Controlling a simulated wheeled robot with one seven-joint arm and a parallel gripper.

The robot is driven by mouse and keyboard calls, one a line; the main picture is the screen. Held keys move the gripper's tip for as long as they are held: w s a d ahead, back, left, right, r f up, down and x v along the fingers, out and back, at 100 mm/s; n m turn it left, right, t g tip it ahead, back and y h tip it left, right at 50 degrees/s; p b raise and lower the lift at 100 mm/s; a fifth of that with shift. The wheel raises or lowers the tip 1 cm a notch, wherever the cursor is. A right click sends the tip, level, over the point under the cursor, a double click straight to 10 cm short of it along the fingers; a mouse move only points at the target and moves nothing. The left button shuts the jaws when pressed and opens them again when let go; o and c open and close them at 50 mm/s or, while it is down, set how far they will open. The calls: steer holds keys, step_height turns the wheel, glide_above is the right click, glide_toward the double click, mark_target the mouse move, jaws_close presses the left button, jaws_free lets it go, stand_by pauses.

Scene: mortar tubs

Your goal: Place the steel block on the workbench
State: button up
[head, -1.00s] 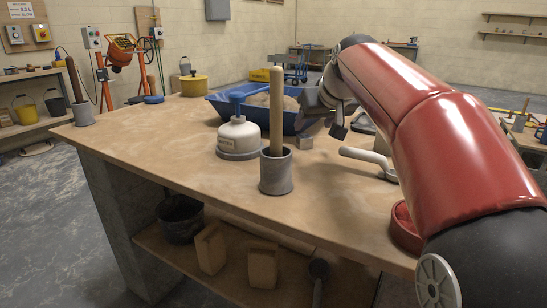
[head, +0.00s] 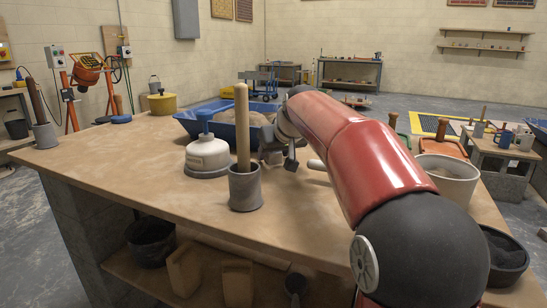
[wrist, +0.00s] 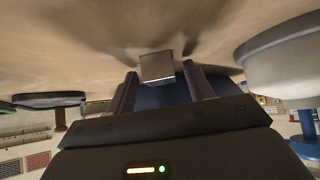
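The steel block (wrist: 157,67) is a small grey metal block resting on the workbench top, which fills the upper part of the wrist view. My gripper (wrist: 160,72) is open, with its two dark fingers on either side of the block and a visible gap to each. The block appears between or just past the fingertips; I cannot tell which. In the head view, my gripper (head: 284,160) is low over the workbench (head: 130,165), right of the grey cup with the wooden handle. The block is hard to make out there, partly hidden behind the cup and gripper.
A blue tub of mortar (head: 186,122) is behind. A pale bucket (head: 448,180) is at the right. The bench's front left is clear.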

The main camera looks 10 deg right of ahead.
steer(key=shift+r, duration=0.1)
jaws_close()
